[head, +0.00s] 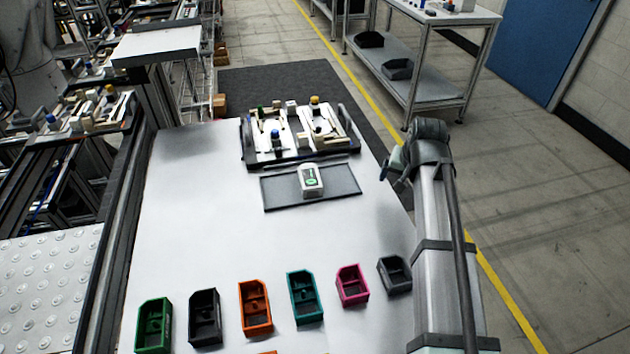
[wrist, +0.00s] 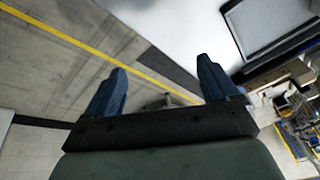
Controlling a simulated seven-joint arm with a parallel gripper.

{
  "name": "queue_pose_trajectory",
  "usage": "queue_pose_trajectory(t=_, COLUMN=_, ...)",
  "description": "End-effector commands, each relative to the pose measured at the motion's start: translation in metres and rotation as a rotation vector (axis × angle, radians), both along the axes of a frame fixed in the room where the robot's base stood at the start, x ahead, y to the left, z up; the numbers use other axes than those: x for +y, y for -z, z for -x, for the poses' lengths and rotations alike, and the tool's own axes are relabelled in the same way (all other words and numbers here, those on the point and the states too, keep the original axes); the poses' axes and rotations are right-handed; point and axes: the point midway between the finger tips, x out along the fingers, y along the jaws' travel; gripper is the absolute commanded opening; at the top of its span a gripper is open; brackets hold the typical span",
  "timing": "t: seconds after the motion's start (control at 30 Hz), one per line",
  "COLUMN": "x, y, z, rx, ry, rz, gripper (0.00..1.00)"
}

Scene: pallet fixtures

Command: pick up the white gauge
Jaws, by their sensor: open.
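The white gauge (head: 310,181) stands on a flat dark grey mat (head: 345,179) near the middle of the white table (head: 215,200); its face shows a green mark. My gripper (head: 396,165) is at the table's right edge, to the right of the gauge and apart from it. In the wrist view my gripper (wrist: 160,80) shows two blue fingers spread wide with nothing between them. The wrist view looks past the table edge to the floor, and I do not make out the gauge there.
A fixture pallet (head: 300,132) with several small parts stands just behind the mat. A row of open bins, including green (head: 153,325), orange (head: 255,308) and pink (head: 352,285), lines the table front. The table's left and middle surface is clear.

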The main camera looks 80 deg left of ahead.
Motion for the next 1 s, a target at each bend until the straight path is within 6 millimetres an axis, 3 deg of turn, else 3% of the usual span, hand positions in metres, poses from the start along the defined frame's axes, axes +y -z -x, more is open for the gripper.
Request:
queue_pose_trajectory(t=0.03, x=0.011, y=-0.012, z=0.025, rx=-0.014, ry=-0.056, rz=-0.004, gripper=0.87)
queue_pose_trajectory(t=0.3, x=0.041, y=-0.065, z=0.141, rx=-0.090, ry=-0.325, rz=-0.018, gripper=0.87)
queue_pose_trajectory(t=0.5, x=0.049, y=-0.092, z=0.200, rx=-0.128, ry=-0.459, rz=-0.029, gripper=0.87)
queue_pose_trajectory(t=0.73, x=0.051, y=-0.097, z=0.222, rx=-0.144, ry=-0.512, rz=-0.030, gripper=0.87)
queue_pose_trajectory(t=1.0, x=0.066, y=-0.061, z=0.222, rx=-0.143, ry=-0.511, rz=-0.028, gripper=0.87)
